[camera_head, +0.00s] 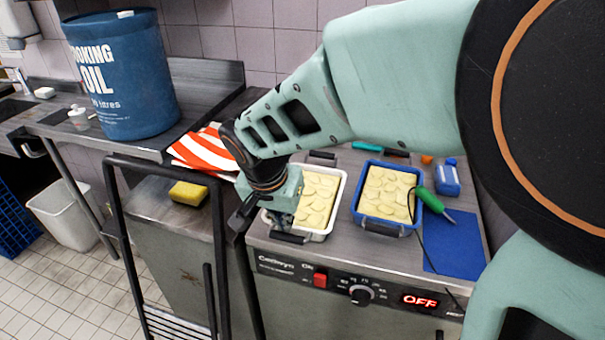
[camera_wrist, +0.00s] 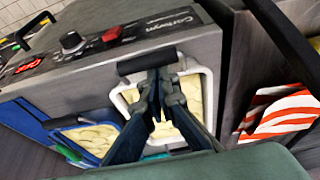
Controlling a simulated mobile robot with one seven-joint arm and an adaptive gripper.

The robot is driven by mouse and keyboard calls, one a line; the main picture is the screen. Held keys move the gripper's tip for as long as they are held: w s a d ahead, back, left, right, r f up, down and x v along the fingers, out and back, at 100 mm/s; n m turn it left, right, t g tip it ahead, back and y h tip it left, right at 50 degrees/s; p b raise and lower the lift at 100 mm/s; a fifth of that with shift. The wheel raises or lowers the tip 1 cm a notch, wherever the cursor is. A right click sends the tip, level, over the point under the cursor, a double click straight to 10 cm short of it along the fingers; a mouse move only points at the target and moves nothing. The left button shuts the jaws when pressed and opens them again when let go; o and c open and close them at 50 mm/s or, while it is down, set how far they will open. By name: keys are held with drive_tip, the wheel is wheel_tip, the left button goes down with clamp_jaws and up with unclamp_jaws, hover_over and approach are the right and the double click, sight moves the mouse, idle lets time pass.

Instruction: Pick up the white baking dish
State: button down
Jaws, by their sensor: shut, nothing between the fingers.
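The white baking dish (camera_head: 336,206) holds pale sliced food and has black handles at its ends. It sits on the left part of the steel counter unit, beside a blue dish (camera_head: 357,203) with similar food. My gripper (camera_head: 238,221) is shut and empty at the dish's left front side, covering part of its left edge. In the wrist view, my gripper (camera_wrist: 158,82) appears in front of the white dish (camera_wrist: 210,97), with its fingertips just by the near black handle (camera_wrist: 148,61). I cannot tell whether they touch it.
A red-and-white striped cloth (camera_head: 205,151) lies left of the dish. A yellow sponge (camera_head: 188,193) rests on a lower surface. A green-handled tool (camera_head: 428,200), a blue mat (camera_head: 455,243) and a blue bottle (camera_head: 447,178) are at right. A cooking oil drum (camera_head: 122,75) stands at back left.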

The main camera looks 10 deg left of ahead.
sight(282, 240)
drive_tip(key=shift+s+a+f+b, duration=0.1)
drive_tip(key=shift+s+f+b, duration=0.1)
drive_tip(key=shift+s, duration=0.4)
drive_tip(key=shift+s+a+f+b, duration=0.1)
drive_tip(key=shift+s+b, duration=0.05)
drive_tip(key=shift+s, duration=0.45)
drive_tip(key=shift+s+r, duration=0.2)
drive_tip(key=shift+s, duration=0.15)
drive_tip(key=shift+w, duration=0.1)
